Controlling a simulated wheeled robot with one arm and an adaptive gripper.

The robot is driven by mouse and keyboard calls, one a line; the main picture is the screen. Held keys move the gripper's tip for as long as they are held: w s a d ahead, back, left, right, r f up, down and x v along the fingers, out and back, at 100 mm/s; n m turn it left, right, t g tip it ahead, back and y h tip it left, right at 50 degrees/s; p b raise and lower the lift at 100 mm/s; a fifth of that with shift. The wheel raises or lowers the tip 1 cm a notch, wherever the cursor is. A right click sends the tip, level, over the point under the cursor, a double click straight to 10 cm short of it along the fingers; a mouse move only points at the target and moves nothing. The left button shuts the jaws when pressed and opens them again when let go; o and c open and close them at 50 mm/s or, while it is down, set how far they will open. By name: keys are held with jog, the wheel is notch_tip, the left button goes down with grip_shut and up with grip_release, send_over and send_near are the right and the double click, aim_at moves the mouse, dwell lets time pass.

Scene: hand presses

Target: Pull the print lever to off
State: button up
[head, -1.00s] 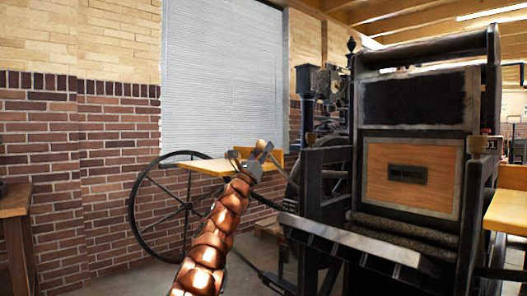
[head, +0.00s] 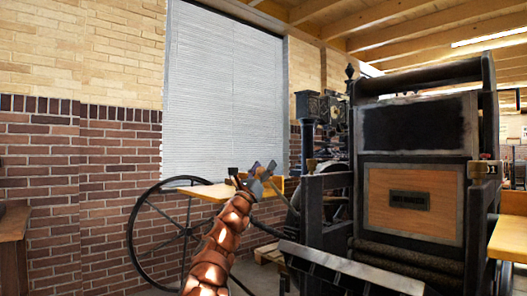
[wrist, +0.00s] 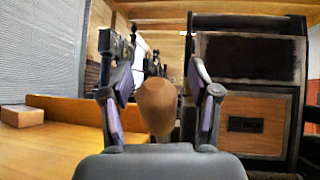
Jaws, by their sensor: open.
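The wrist view shows a rounded brown knob (wrist: 158,105), which looks like the handle of the print lever, ahead and between my gripper's fingers. My gripper (wrist: 160,98) is open, with one purple-padded finger on each side of the knob. A gap shows on both sides, wider on the right. In the head view my gripper (head: 256,175) is left of the dark press (head: 405,80). A small brown knob (head: 311,165) shows at the press's near left corner; I cannot tell if it is the same one.
A wooden board (head: 212,192) and a large spoked wheel (head: 140,225) lie beyond my arm. A wooden surface (wrist: 50,150) with a small block (wrist: 22,116) is left of the fingers. A metal plate (head: 350,268) juts from the press front. A brick wall (head: 90,150) stands behind.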

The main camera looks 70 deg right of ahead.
jog(key=shift+s+r, duration=0.15)
jog(key=shift+r, duration=3.25)
jog(key=shift+r, duration=0.1)
jog(key=shift+b+v, duration=1.6)
jog(key=shift+b, duration=0.55)
jog(key=shift+w, duration=0.25)
jog(key=shift+b+v, duration=0.45)
jog(key=shift+v, duration=2.35)
